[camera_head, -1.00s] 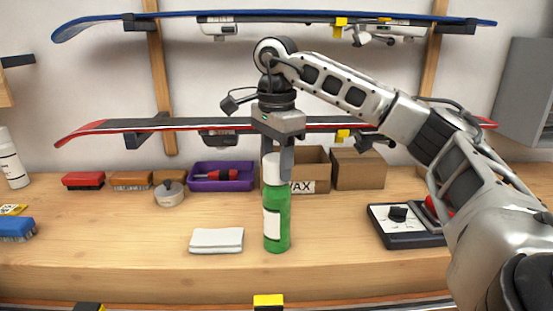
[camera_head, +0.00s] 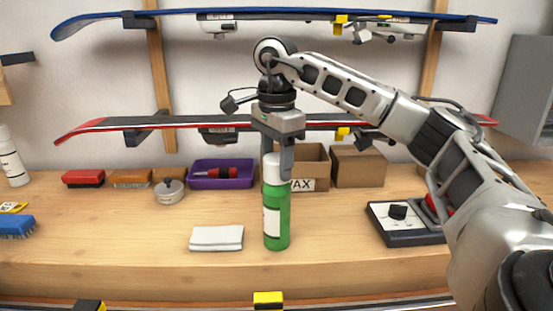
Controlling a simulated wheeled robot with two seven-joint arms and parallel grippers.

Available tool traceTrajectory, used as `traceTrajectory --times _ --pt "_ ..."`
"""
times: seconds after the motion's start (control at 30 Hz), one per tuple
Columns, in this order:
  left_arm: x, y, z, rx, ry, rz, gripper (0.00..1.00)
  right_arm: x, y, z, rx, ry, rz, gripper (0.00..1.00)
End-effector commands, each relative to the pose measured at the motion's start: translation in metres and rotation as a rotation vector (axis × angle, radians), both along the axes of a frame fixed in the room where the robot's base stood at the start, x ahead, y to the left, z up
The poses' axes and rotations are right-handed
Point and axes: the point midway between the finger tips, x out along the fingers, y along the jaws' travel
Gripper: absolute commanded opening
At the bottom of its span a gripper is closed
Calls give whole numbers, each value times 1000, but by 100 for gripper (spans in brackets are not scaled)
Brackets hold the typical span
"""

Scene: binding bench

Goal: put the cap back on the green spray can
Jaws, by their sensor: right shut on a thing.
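The green spray can (camera_head: 277,222) stands upright near the front middle of the bench, with a pale label on its left side. The white cap (camera_head: 273,168) is upright at the top of the can, in line with it, with no clear gap between them. I cannot tell whether it is fully seated. My right gripper (camera_head: 277,172) points straight down from above and is shut on the cap. My left gripper is not in view.
A folded white cloth (camera_head: 216,238) lies left of the can. Behind are a purple tray (camera_head: 240,182), a round tin (camera_head: 169,191) and cardboard boxes (camera_head: 358,167). A black-and-white device (camera_head: 400,222) lies to the right.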

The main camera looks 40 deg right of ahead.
Motion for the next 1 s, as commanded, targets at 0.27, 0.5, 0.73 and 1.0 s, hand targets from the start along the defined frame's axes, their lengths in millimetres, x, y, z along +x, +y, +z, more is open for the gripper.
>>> traceTrajectory --times 0.27,0.5,0.73,1.0 --pt "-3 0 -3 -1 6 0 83 0 0 -3 0 0 0 41" --pt "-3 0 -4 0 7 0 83 0 0 -5 0 -1 0 41" --pt "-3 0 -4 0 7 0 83 0 0 -6 0 -1 0 41" --pt "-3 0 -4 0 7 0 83 0 0 -6 0 -1 0 73"
